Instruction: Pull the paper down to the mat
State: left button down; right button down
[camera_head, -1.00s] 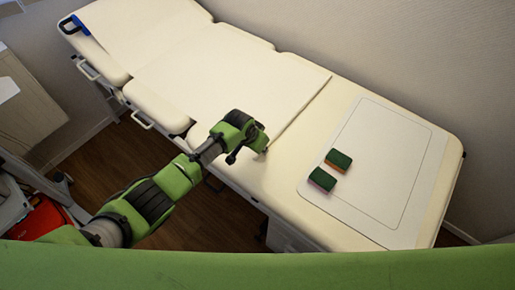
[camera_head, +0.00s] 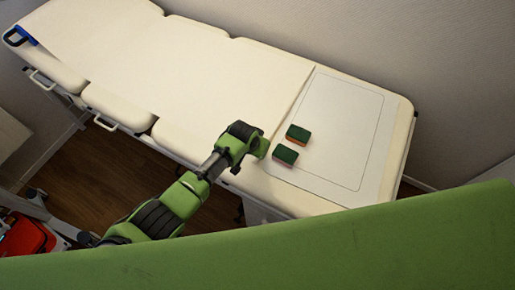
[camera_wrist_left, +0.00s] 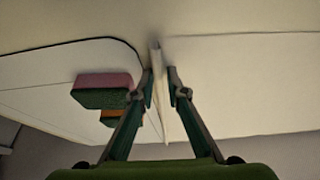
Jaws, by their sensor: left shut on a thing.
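The cream paper (camera_head: 215,75) lies along the padded couch, and its end edge runs at the near border of the white mat (camera_head: 395,150). The mat lies on the right end of the couch and has a rounded outline. My left gripper (camera_head: 263,149) is at the paper's front corner, beside the mat. In the left wrist view its fingers (camera_wrist_left: 160,85) are shut on a raised edge of the paper (camera_wrist_left: 158,75), which stands up between them. The exact contact is hidden in the head view. My right gripper is not in view.
Two green-topped sponges, one farther back (camera_head: 298,134) and one nearer (camera_head: 285,155), sit on the mat close to my left gripper. They also show in the left wrist view. The rest of the mat is clear. A wall stands behind the couch (camera_head: 403,120).

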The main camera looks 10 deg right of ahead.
pick_arm(q)
jog(key=c, duration=2)
grip_release()
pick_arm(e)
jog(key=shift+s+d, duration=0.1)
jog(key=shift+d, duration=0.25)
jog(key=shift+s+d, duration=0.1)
pick_arm(q)
jog(key=v, duration=1.2)
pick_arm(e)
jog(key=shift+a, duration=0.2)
pick_arm(q)
jog(key=shift+s, duration=0.15)
